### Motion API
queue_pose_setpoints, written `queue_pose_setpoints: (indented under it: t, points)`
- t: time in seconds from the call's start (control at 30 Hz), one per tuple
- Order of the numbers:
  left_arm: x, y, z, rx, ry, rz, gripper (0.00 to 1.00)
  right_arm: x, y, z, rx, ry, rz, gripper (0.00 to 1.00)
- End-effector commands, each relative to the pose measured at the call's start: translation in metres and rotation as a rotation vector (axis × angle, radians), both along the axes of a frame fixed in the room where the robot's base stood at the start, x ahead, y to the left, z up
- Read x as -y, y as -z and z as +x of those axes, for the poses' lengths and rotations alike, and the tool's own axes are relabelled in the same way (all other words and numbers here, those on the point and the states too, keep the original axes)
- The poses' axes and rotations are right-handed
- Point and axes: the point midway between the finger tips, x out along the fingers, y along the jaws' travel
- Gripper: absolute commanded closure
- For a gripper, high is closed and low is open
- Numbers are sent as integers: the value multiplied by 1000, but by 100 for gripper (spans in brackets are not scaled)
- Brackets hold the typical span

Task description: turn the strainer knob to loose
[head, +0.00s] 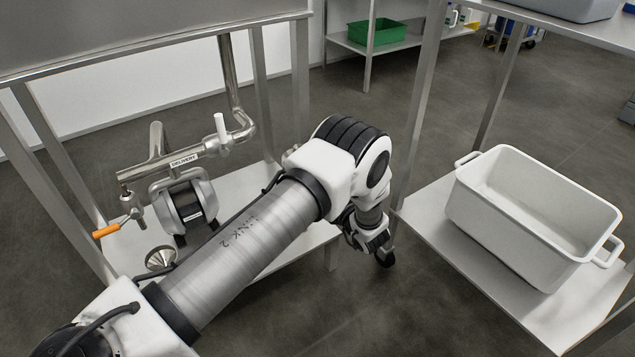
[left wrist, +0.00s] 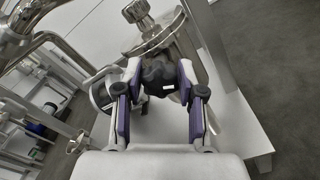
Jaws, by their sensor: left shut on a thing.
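The strainer knob (left wrist: 158,72) is a dark, lobed knob with a small white label. It sits at the end of a shiny steel body (left wrist: 176,42) in the left wrist view. My left gripper (left wrist: 160,84) is shut on the knob, with one purple-padded finger on each side of it. In the head view my left gripper (head: 370,236) points down past the right end of the low shelf, and my arm hides the knob and the strainer there. The knob's turn position cannot be read. My right gripper is not in view.
Steel pipework labelled "DELIVERY" (head: 184,160), with an orange-handled valve (head: 106,231) and a white-handled one (head: 221,126), stands left over the low shelf (head: 262,262). A pale grey tub (head: 500,222) stands on a right-hand shelf. A green bin (head: 378,33) is behind.

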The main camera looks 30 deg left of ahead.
Motion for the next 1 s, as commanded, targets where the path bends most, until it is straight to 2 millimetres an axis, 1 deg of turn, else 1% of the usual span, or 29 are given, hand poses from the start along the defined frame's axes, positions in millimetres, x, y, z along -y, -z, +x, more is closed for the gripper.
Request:
queue_pose_setpoints:
  t: [0.27,0.3,0.37,0.67,0.77,0.87,1.0]
  points:
    - [0,0,0,0,0,0,96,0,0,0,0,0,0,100]
    - [0,0,0,0,0,0,58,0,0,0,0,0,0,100]
    - [0,0,0,0,0,0,37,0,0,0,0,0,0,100]
    - [0,0,0,-1,0,0,36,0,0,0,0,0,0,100]
    - [6,0,-2,-1,1,0,36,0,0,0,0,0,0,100]
    - [22,0,-8,0,4,0,36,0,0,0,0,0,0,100]
    - [56,0,-21,-1,7,2,36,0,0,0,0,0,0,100]
